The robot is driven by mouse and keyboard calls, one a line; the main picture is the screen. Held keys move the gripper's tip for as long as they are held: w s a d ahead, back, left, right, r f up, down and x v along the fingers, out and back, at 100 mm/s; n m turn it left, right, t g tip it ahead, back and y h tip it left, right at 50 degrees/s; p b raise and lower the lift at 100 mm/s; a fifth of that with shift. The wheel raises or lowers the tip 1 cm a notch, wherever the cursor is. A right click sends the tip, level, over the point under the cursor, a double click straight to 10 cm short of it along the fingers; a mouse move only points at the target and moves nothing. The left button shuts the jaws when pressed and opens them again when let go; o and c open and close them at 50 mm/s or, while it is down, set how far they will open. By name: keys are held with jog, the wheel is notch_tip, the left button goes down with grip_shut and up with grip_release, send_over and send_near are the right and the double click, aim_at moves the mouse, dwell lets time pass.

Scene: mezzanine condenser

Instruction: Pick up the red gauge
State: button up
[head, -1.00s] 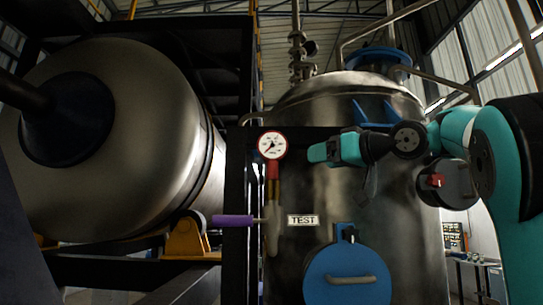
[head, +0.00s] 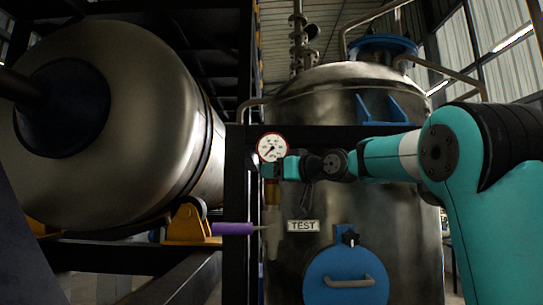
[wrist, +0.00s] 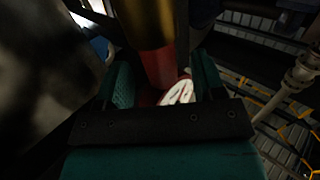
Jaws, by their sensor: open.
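The red gauge (head: 272,148) has a round white dial with a red rim. It sits upright on a brass and red stem (head: 272,190) beside the dark frame post. My gripper (head: 272,167) is at the lower edge of the dial and overlaps its lower right side in the head view. In the wrist view my gripper (wrist: 165,88) is open, with one teal finger on each side of the gauge's red and white part (wrist: 178,93). The red and brass stem (wrist: 155,40) runs between the fingers. I cannot tell whether either finger touches it.
A large steel tank (head: 350,105) stands behind, with a TEST label (head: 303,226) and a blue round hatch (head: 346,275). A dark beam (head: 340,138) runs behind my arm. A purple handle (head: 232,229) sticks out left below the gauge. A big metal drum (head: 120,120) fills the left.

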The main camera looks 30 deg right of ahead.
jog(key=shift+w+a, duration=0.25)
jog(key=shift+w, duration=0.7)
jog(key=shift+c, duration=0.4)
grip_shut()
jog(key=shift+r, duration=0.2)
